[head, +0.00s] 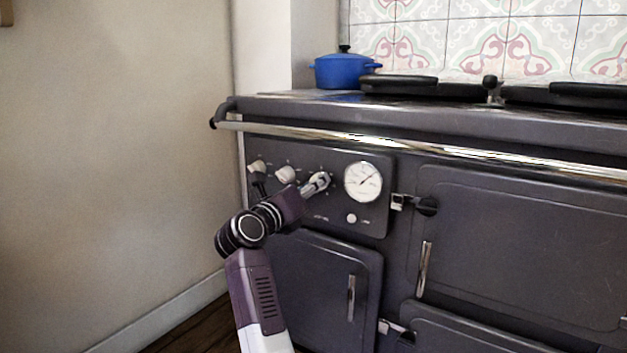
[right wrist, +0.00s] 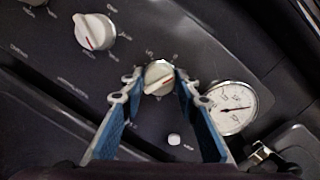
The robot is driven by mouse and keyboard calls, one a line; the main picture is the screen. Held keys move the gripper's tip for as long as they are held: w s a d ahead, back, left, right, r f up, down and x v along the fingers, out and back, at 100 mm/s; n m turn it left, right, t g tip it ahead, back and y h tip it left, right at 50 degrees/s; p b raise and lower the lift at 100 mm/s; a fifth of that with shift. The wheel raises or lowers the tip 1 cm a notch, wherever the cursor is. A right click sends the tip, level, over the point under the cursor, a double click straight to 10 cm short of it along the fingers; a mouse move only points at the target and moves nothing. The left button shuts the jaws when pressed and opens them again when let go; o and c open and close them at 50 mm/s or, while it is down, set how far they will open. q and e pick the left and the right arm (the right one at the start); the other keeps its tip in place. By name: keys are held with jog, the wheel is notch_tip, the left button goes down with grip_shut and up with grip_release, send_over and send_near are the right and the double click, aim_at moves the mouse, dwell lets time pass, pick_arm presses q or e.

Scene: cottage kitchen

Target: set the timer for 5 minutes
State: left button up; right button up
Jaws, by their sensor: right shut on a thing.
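The stove's control panel carries a row of white knobs and a round white dial (head: 363,181) with a dark needle. My right gripper (head: 319,183) is at the knob just left of the dial. In the right wrist view, its two blue-padded fingers (right wrist: 158,84) are shut on this white knob (right wrist: 158,74), one on each side. A red line on the knob's face slants up to the right. The dial also shows there (right wrist: 229,108), right of the fingers. The panel markings are too small to read. My left gripper is not in view.
Another white knob (right wrist: 95,32) is left of the held one, and a small white button (head: 351,218) sits below the dial. A chrome rail (head: 420,149) runs above the panel. A blue pot (head: 342,71) stands on the stove top. A wall is at the left.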

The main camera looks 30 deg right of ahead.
dwell(0.3)
jog(key=o, duration=1.2)
jog(key=shift+c, duration=0.2)
